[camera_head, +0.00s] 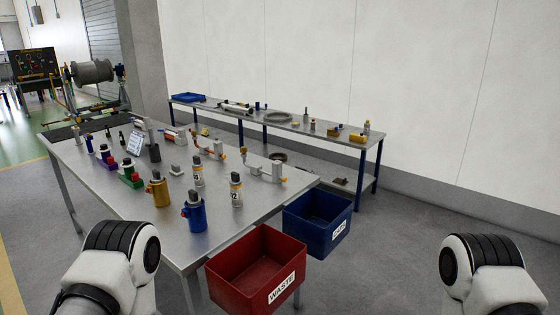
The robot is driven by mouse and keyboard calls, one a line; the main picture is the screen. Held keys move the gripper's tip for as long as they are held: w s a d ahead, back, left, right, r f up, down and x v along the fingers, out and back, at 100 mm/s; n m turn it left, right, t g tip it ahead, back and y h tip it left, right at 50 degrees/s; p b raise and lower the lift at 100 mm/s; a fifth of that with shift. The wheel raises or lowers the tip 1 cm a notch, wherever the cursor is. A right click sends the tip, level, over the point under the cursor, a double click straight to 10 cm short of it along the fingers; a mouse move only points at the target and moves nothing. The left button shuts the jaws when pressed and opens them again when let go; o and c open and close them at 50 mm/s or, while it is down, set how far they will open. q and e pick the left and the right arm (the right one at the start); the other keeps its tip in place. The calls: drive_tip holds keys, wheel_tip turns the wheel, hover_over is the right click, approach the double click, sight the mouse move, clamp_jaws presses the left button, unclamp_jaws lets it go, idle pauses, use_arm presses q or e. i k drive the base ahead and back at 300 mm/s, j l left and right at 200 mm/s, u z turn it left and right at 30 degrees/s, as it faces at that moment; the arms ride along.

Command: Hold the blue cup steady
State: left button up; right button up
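The blue cup (196,215) stands upright near the front edge of the grey metal table (165,247). It has a small red part on its left side. Nothing touches it that I can see. Parts of both my arms show at the bottom left and bottom right, but neither gripper is in view.
A red WASTE bin (240,285) and a blue bin (318,238) are at the table's right side. A long bench (340,140) runs along the wall.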

sight(194, 201)
drive_tip(key=j+z, duration=0.3)
drive_tip(key=j, duration=0.2)
drive_tip(key=j+z, duration=0.25)
drive_tip(key=j, duration=0.25)
drive_tip(key=j+z, duration=0.3)
drive_tip(key=j, duration=0.25)
drive_tip(key=j+z, duration=0.3)
drive_tip(key=j, duration=0.2)
drive_tip(key=k+j+z, duration=0.3)
drive_tip(key=j, duration=0.15)
drive_tip(key=k+j+z, duration=0.1)
drive_tip(key=j+z, duration=0.15)
drive_tip(key=j, duration=0.2)
